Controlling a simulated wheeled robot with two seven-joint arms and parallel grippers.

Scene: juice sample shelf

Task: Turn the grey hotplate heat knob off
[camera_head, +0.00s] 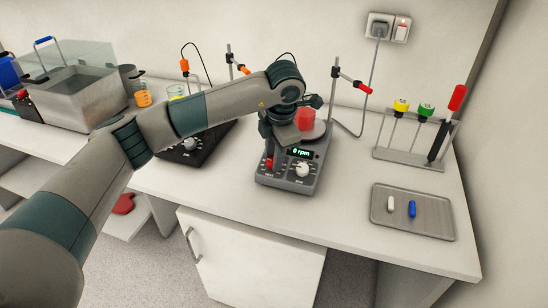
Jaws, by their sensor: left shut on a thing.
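The grey hotplate (287,185) stands on the white bench in the middle of the view. Its display (300,153) reads "0 rpm". A white knob (302,170) is on the right of its front panel. The red heat knob (269,164) is on the left of the panel, partly hidden by my left gripper (272,158). My left gripper points down and is shut on the red knob. The knob's mark and setting cannot be read. A vessel with red liquid (305,119) is on top of the hotplate. My right gripper is not in view.
A black hotplate (190,150) stands to the left behind my arm. A stand rod with a red clamp (350,80) rises behind the grey hotplate. A tray (411,212) with stir bars and a rack (408,157) are at the right. Bare bench lies between hotplate and tray.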

